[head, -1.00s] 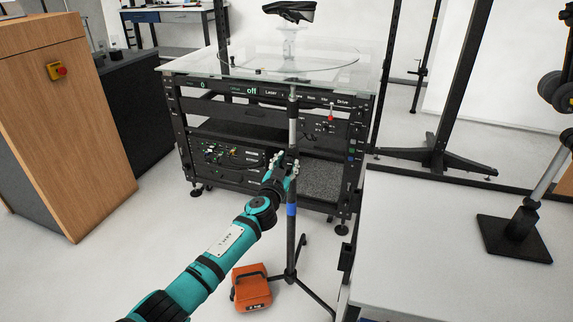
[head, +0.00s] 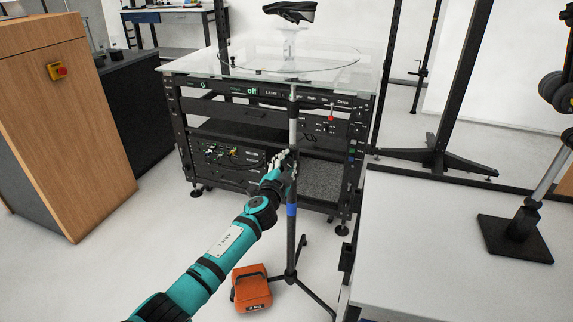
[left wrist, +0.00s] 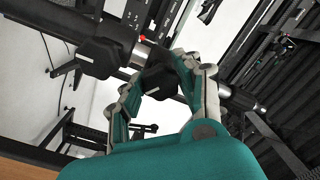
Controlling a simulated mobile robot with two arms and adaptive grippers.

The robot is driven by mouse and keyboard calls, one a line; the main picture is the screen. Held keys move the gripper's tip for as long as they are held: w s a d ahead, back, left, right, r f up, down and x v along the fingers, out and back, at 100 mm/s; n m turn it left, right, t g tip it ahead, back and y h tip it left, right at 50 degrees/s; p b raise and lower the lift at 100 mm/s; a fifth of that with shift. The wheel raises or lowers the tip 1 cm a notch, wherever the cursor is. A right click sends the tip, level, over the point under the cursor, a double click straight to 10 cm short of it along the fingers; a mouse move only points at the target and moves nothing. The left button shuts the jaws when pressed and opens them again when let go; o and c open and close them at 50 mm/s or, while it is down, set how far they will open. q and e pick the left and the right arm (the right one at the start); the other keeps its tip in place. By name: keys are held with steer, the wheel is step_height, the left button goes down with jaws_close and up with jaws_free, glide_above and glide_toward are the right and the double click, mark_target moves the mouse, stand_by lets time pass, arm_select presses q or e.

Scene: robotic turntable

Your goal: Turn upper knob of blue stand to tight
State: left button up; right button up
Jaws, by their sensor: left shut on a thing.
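The blue stand (head: 291,235) is a thin upright pole with a blue band, on a dark tripod base in front of the rack. My left gripper (head: 285,160) is at the pole above the blue band, at the height of the upper knob. In the left wrist view, my left gripper (left wrist: 160,78) is shut on a black knob (left wrist: 157,84) with a white mark. A second black knob (left wrist: 97,57) with a white line sits farther left along the pole, clear of the fingers. In the head view the fingers hide the held knob. My right gripper is not in view.
The turntable rack (head: 250,93) with a glass top stands just behind the pole. An orange case (head: 251,289) lies on the floor left of the tripod. A white table (head: 460,255) fills the right foreground. The floor at left is open.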

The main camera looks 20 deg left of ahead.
arm_select(q)
steer(key=m, duration=0.3)
steer(key=shift+m, duration=0.4)
steer(key=m, duration=0.3)
steer(key=shift+m+p, duration=0.3)
steer(key=shift+m, duration=1.6)
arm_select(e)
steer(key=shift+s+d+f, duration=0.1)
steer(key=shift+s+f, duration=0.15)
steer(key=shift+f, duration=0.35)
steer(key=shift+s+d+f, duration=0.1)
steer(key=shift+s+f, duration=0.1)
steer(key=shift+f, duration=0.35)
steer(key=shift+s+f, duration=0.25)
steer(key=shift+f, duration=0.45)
arm_select(q)
steer(key=o, duration=1.1)
steer(key=shift+c, duration=0.2)
steer(key=shift+o, duration=0.6)
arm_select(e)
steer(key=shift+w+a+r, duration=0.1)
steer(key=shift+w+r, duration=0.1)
arm_select(q)
steer(key=shift+s, duration=0.1)
steer(key=shift+s, duration=0.1)
